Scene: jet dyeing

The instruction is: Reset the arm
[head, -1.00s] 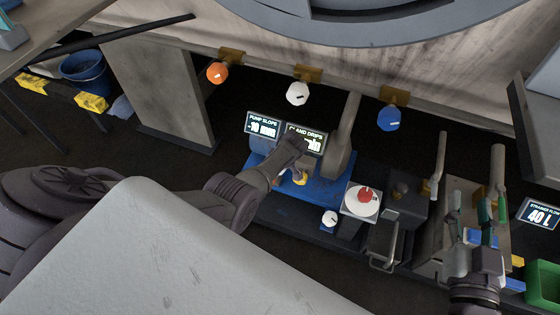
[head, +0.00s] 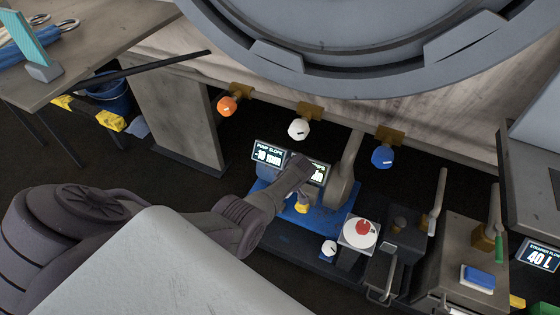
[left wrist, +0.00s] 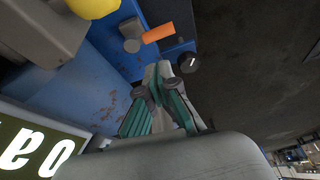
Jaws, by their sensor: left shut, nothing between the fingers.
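My left arm comes in from the left in the head view, and its wrist (head: 291,177) is over the blue panel (head: 270,201), in front of the two small displays. The fingers are mostly hidden behind the wrist there. In the left wrist view my left gripper (left wrist: 158,75) is shut and empty, its green-padded fingers meeting near a black knob (left wrist: 188,62). The blue panel also shows there, worn in places. A yellow knob (head: 302,208) is just below the wrist in the head view. My right gripper is out of view.
Orange (head: 227,106), white (head: 298,129) and blue (head: 382,157) valve knobs line the wall behind. A red knob (head: 362,228) and upright levers (head: 436,200) stand to the right. A grey table (head: 95,45) with tools is at upper left.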

